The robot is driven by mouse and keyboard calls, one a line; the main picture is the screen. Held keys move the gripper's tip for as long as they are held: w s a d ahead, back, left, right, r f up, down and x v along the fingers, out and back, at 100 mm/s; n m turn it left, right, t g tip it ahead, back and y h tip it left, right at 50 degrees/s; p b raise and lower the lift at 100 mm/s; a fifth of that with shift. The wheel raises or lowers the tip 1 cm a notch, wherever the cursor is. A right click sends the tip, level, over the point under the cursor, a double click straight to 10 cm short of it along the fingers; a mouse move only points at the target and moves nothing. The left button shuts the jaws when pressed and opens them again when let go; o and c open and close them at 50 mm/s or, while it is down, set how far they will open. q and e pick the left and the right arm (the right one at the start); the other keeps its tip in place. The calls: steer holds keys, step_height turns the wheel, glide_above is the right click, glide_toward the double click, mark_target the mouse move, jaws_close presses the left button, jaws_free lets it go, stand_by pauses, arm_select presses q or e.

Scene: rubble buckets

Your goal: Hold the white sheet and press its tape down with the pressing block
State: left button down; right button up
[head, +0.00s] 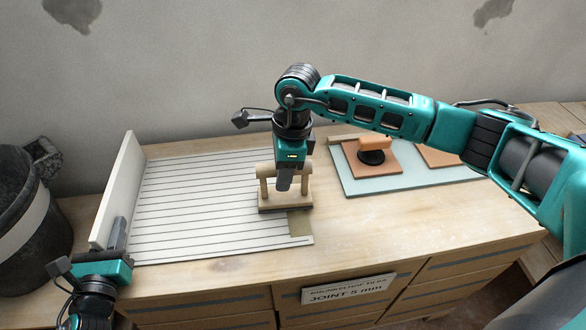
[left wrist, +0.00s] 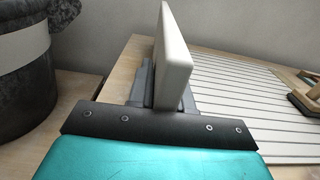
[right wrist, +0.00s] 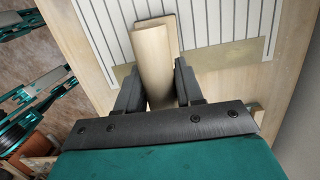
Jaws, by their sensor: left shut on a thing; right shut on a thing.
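The white sheet (head: 190,215), marked with dark parallel lines, lies flat on the bench. A white upright panel (head: 118,185) stands along its left edge; I cannot tell whether they are joined. My left gripper (head: 117,230) is shut on the panel's near end, also seen in the left wrist view (left wrist: 172,70). The pressing block (head: 264,188) has a wooden handle and a dark base, and sits at the sheet's right edge. My right gripper (head: 284,182) is shut on its handle (right wrist: 152,60). Brown tape (head: 300,224) shows at the near side of the block, which hides part of it.
A dark bucket (head: 28,215) stands at the far left. On the right lies a pale board (head: 400,182) with orange tiles and an orange-handled tool (head: 376,146). A sign (head: 348,289) is on the bench front. Bare wood lies between sheet and board.

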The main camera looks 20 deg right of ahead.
steer(key=shift+d+r, duration=0.1)
steer(key=shift+r, duration=3.8)
steer(key=shift+d, duration=0.1)
steer(key=s+d+r, duration=0.1)
steer(key=s+d, duration=0.7)
steer(key=d, duration=0.3)
steer(key=s+d+r, duration=0.1)
steer(key=s+d, duration=0.8)
steer(key=d, duration=0.3)
steer(key=f, duration=1)
steer(key=shift+w+f, duration=0.15)
steer(key=shift+w, duration=0.05)
steer(key=shift+f, duration=0.1)
